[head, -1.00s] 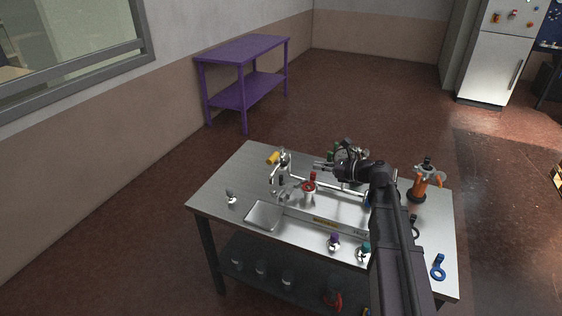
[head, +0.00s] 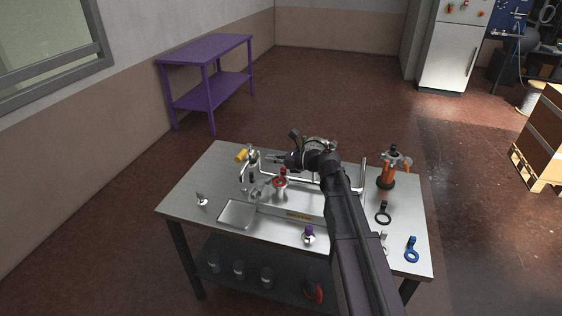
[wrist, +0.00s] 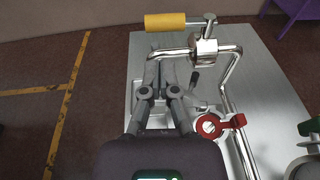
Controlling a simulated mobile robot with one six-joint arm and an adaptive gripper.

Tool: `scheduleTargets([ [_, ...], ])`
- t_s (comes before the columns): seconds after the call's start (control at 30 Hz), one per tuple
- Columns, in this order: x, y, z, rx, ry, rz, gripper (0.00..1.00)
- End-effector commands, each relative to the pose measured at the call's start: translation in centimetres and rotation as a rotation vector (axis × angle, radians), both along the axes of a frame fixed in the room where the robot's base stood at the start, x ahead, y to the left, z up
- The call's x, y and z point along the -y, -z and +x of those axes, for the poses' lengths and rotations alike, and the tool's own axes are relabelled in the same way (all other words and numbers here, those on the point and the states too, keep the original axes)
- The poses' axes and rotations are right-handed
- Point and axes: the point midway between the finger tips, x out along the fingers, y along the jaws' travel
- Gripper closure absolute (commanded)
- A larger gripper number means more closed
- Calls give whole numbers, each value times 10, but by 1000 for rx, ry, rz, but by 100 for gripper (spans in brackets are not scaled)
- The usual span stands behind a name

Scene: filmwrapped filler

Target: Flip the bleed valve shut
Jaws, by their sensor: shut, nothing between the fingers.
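Steel pipework on the table carries several valves, and I cannot tell for sure which is the bleed valve. A valve with a yellow handle (head: 242,155) is at the pipe's back left; in the wrist view its yellow grip (wrist: 165,22) lies sideways beyond my fingertips. A red-handled valve (head: 280,182) stands nearer the front and shows at right in the wrist view (wrist: 210,125). A small dark lever (wrist: 194,80) sits between them, right of my fingers. My gripper (wrist: 160,64) is shut and empty above the table's left part; it also shows in the head view (head: 268,157).
The steel table (head: 185,205) holds a shallow tray (head: 237,214), an orange-handled tool (head: 386,170), a purple-topped piece (head: 308,233) and a blue ring tool (head: 412,248). A purple table (head: 205,75) stands behind. A green part (wrist: 309,127) is at the wrist view's right edge.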

Motion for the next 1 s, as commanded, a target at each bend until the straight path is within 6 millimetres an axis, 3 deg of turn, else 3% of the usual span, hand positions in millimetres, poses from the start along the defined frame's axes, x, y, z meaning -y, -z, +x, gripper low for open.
scheduleTargets([
  [0.5,-64,15,29,0,-1,0,100],
  [1.0,-74,16,32,-1,0,0,100],
])
